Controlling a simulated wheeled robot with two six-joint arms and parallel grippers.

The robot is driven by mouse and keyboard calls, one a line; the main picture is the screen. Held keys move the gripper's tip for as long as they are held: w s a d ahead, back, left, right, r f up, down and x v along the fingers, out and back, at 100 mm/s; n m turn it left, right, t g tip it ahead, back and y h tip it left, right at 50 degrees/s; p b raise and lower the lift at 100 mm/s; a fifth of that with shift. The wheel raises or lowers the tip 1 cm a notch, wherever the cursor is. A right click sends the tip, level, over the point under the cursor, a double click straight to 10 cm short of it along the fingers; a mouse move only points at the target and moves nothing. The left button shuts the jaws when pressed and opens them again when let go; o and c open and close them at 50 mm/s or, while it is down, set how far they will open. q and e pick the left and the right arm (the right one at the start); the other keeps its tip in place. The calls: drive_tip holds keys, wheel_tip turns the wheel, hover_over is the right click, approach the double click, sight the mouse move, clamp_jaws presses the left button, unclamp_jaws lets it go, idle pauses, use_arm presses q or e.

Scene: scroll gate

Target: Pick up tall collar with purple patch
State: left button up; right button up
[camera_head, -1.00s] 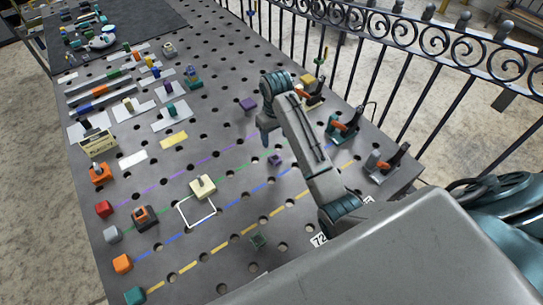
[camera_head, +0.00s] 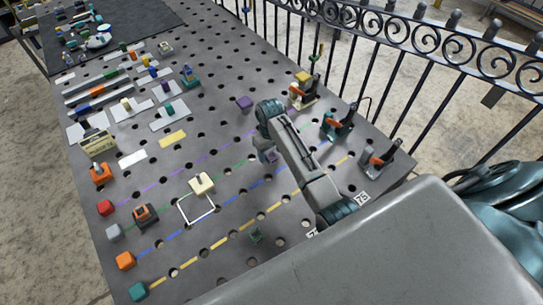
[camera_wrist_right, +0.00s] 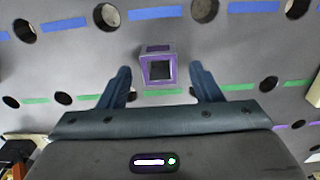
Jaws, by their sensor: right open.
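The collar with purple (camera_head: 271,156) is a small square block standing on the perforated table, partly hidden behind my right gripper in the head view. In the right wrist view the collar (camera_wrist_right: 158,68) shows a purple rim around a dark square opening. My right gripper (camera_wrist_right: 164,76) is open, with one blue finger on each side of the collar and a gap on both sides. In the head view my right gripper (camera_head: 264,148) points down at the collar. My left gripper is not in view.
A purple cube (camera_head: 244,103) lies farther back. Orange-and-dark clamps (camera_head: 338,122) line the table's right edge beside an iron fence (camera_head: 400,50). Coloured cubes line the left edge.

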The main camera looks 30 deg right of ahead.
drive_tip(key=c, duration=1)
drive_tip(key=shift+c, duration=0.8)
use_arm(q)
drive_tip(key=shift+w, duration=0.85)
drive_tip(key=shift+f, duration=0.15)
use_arm(e)
drive_tip(key=shift+r, duration=0.2)
